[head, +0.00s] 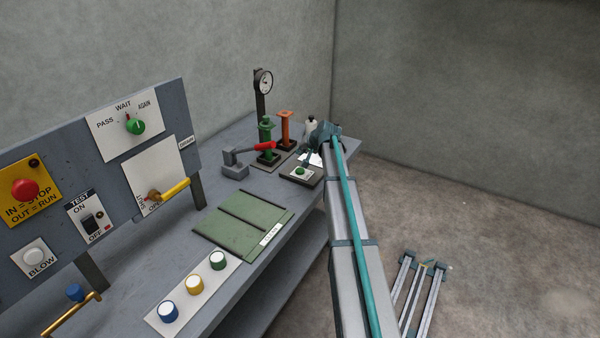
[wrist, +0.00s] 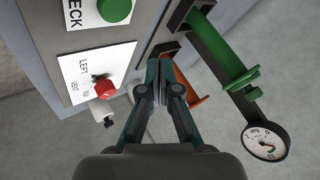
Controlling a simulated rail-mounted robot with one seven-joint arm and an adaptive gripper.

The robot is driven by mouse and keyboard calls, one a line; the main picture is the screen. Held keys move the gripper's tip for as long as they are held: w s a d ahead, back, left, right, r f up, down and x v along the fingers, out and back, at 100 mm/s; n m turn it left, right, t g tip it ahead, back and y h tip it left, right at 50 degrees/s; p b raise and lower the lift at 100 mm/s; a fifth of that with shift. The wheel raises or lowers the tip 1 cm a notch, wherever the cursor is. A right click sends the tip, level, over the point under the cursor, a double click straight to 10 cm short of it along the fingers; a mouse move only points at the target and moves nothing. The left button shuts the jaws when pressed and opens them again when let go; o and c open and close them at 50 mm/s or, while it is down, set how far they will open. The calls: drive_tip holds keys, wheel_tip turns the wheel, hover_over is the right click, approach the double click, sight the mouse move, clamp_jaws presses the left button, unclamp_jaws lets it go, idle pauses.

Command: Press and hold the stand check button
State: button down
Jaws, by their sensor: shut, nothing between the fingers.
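The check button is a green round button (head: 300,170) on a small dark box near the right end of the bench. In the wrist view the green button (wrist: 115,9) is cut by the top edge, beside a label whose visible letters read "ECK". My gripper (wrist: 158,70) is shut and empty, with its fingertips apart from the button, to its lower right in the wrist view. The button looks unpressed.
A green flanged piece (head: 266,137), an orange post (head: 286,128) and a dial gauge (head: 263,83) stand close behind. A red-handled lever (head: 258,147) lies left.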

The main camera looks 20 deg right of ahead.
sight(298, 168)
drive_tip(key=shift+f+b, duration=1.2)
drive_tip(key=shift+f, duration=1.8)
drive_tip(key=shift+f+b, duration=0.35)
drive_tip(key=shift+f, duration=0.1)
drive_tip(key=shift+f+b, duration=0.35)
drive_tip(key=shift+f, duration=0.15)
drive_tip(key=shift+r+p, duration=0.35)
drive_tip(key=shift+r, duration=0.6)
drive_tip(key=shift+r, duration=0.1)
drive_tip(key=shift+r+p, duration=0.9)
drive_tip(key=shift+r, duration=1.5)
